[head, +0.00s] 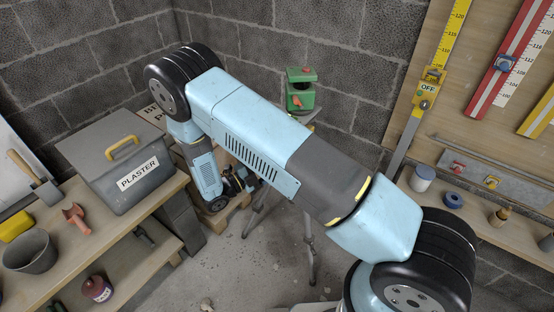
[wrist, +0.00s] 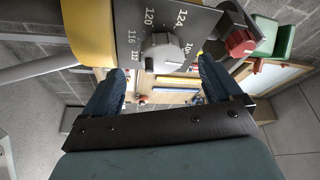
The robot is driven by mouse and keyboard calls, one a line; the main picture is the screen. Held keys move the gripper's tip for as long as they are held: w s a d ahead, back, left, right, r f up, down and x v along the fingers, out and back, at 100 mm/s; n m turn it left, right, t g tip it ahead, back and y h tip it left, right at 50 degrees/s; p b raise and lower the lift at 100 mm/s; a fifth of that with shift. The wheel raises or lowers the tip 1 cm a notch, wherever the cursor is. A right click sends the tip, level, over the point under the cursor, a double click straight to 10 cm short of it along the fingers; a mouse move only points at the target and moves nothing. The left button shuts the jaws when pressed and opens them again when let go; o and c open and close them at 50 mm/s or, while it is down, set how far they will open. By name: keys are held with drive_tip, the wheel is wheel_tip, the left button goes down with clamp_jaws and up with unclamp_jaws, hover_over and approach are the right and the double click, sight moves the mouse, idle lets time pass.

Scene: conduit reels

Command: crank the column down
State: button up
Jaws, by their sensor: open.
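In the head view a green device with orange-red parts (head: 300,90) sits on top of a grey tripod (head: 309,240) behind my arm. My arm hides much of the tripod's upper part, and I cannot make out its column or crank there. In the wrist view my gripper (wrist: 160,75) is open, its two dark fingers apart with nothing between them. Just beyond the fingers is a dark plate with a grey knob (wrist: 163,52) and numbers around it, on a yellow housing (wrist: 92,35). A red knob (wrist: 241,42) on a black part is right of it, near a green object (wrist: 275,38).
A left bench holds a grey PLASTER box (head: 125,170), a bucket (head: 30,252) and a trowel (head: 38,178). A wall board at right carries measuring staffs (head: 510,60) and a yellow OFF unit (head: 428,88) above a shelf with small pots. Floor around the tripod's feet is mostly clear.

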drive_tip(key=v, duration=0.8)
drive_tip(key=shift+a, duration=0.2)
drive_tip(key=shift+s+f, duration=0.1)
drive_tip(key=shift+f, duration=0.05)
